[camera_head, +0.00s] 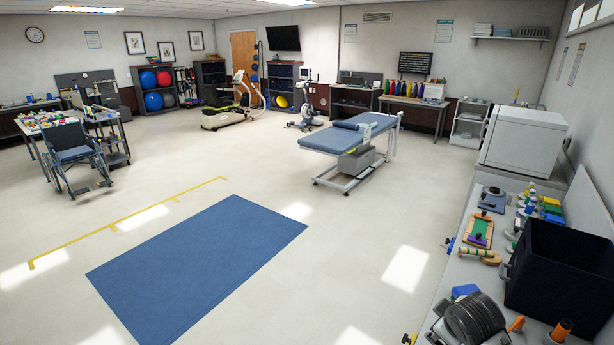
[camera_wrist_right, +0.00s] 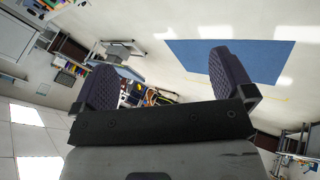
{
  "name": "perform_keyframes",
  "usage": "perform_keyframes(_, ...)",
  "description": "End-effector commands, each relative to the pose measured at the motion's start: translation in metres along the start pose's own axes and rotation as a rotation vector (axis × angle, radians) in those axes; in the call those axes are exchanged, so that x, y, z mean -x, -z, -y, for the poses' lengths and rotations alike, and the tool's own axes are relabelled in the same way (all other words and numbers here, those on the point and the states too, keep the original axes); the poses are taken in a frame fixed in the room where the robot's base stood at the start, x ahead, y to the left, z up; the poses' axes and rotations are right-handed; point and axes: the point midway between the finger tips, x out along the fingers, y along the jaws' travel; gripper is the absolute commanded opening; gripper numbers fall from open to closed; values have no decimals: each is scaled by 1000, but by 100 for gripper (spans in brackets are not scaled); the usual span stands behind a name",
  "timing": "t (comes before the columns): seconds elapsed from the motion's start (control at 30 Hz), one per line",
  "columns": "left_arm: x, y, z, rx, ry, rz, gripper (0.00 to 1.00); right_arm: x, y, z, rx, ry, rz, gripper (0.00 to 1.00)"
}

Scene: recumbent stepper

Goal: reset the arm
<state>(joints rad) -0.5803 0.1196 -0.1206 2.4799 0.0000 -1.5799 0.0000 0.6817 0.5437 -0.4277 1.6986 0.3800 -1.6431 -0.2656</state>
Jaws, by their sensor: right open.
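The recumbent stepper (camera_head: 228,115) stands far off near the back wall in the head view, left of the middle. It has a pale body and a dark seat. Its upright arms reach up beside the wooden door, but they are too small to tell their exact position. My right gripper (camera_wrist_right: 162,62) shows in the right wrist view. Its two dark ridged fingers are wide apart with nothing between them. It is in the air, far from the stepper. Neither arm shows in the head view, and my left gripper is in no view.
A blue mat (camera_head: 200,262) and a yellow tape line (camera_head: 125,222) lie on the floor. A treatment table (camera_head: 345,136) stands mid-room, and a wheelchair (camera_head: 75,150) stands left. A counter with a dark bin (camera_head: 556,275) runs along the right. Open floor lies before the stepper.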

Motion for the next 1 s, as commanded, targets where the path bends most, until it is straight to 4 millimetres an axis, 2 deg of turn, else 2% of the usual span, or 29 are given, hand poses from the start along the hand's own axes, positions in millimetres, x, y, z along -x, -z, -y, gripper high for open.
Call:
perform_keyframes(0.03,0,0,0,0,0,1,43,20,13,5,-56,-44,-74,100)
perform_keyframes(0.1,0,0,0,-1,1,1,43,43,21,18,-136,-87,-163,100)
perform_keyframes(0.17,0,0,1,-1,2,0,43,59,21,33,-197,-107,-231,100)
perform_keyframes(0.27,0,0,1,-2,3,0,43,79,6,68,-279,-114,-321,100)
perform_keyframes(0.4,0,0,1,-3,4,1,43,94,-32,116,-340,-91,-361,100)
perform_keyframes(0.53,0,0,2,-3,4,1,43,97,-78,161,-400,-35,-328,100)
perform_keyframes(0.8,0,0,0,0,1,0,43,80,-177,257,-488,138,-111,100)
perform_keyframes(1.0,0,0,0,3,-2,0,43,76,-231,311,-506,229,41,100)
